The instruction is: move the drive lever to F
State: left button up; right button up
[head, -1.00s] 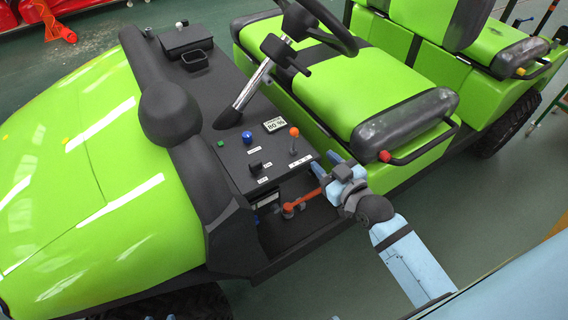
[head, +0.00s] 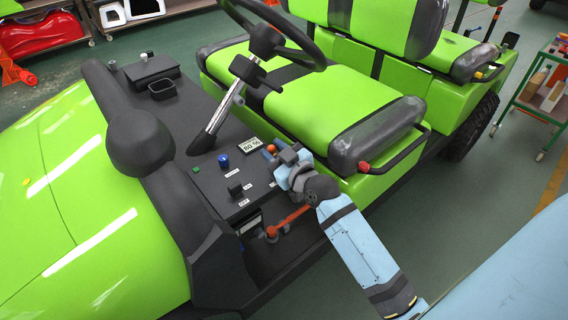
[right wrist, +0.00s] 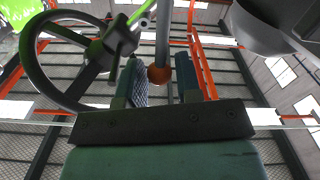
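The drive lever, with its orange ball knob (head: 271,148), stands at the seat-side end of the black dash panel (head: 212,170). My right gripper (head: 275,153) is at the knob, coming in from the lower right. In the right wrist view the orange knob (right wrist: 159,74) shows between the two fingers (right wrist: 162,85), with gaps on both sides, so the gripper looks open around it. The lever's stem and the position letters beside it are mostly hidden by the gripper in the head view. My left gripper is not in view.
A blue knob (head: 223,160), a green button (head: 196,169), a black switch (head: 234,189) and a small display (head: 251,144) are close by on the panel. An orange bar (head: 290,220) lies below. The steering wheel (head: 268,40) and green seat (head: 335,100) flank the lever.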

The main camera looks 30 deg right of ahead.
jog(key=c, duration=0.3)
jog(key=shift+s, duration=0.1)
jog(key=shift+s+a+f+p, duration=0.1)
jog(key=shift+a+p, duration=0.15)
jog(key=shift+a, duration=0.25)
jog(key=shift+s+a+f+p, duration=0.1)
jog(key=shift+a+p, duration=0.1)
jog(key=shift+a, duration=0.3)
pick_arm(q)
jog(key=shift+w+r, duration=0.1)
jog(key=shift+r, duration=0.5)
pick_arm(e)
jog(key=shift+a, duration=0.15)
jog(key=shift+s+a+f, duration=0.1)
jog(key=shift+a+f, duration=0.2)
jog(key=shift+a, duration=0.3)
jog(key=o, duration=0.8)
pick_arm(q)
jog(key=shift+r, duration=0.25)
